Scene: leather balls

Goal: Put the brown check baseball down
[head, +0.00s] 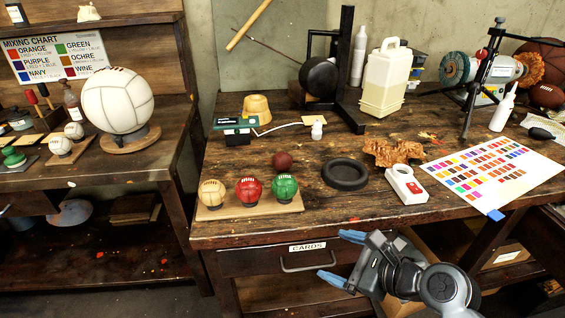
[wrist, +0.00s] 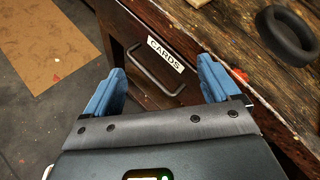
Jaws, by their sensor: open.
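A small dark brown-red ball (head: 282,161) rests on the workbench top, behind the row of coloured balls; a check pattern cannot be made out. My gripper (head: 341,258) is open and empty, low in front of the bench by the drawer marked CARDS. It is well apart from the ball, nearer the camera and to the right. In the wrist view, the two blue fingers of my gripper (wrist: 162,70) stand wide apart with only the drawer front between them. The ball does not show in the wrist view.
A board (head: 225,211) holds a tan ball (head: 212,192), a red ball (head: 249,190) and a green ball (head: 285,188). A black ring (head: 345,174) lies to their right, also in the wrist view (wrist: 281,40). A white box (head: 406,186) and colour sheet (head: 492,172) lie farther right.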

